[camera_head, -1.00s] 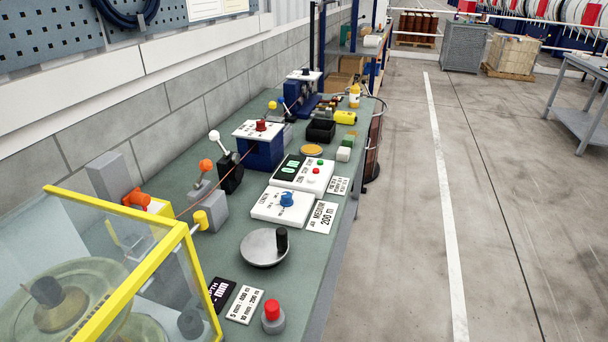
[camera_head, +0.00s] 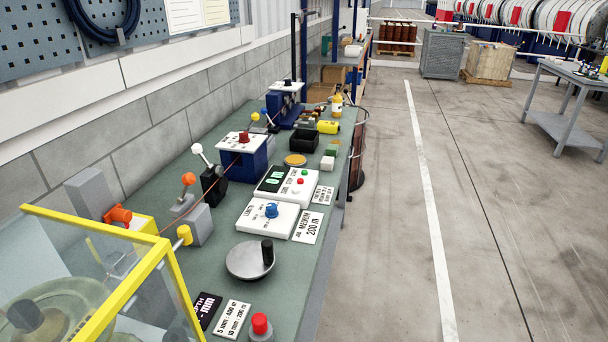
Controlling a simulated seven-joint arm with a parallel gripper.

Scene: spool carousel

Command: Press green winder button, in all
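The winder's white control box (camera_head: 284,198) lies on the green bench top, in the middle of the picture. A dark display (camera_head: 272,179) with pale green digits is to the left of the buttons. Nothing covers the green button. It is too small to tell whether it is pressed in. My gripper is not in view.
A white box with a blue knob (camera_head: 271,211) stands in front of the control box. A round metal plate with a black handle (camera_head: 250,261) and a red mushroom button (camera_head: 260,325) are nearer. A yellow-framed guard (camera_head: 98,243) fills the lower left. Open floor lies right.

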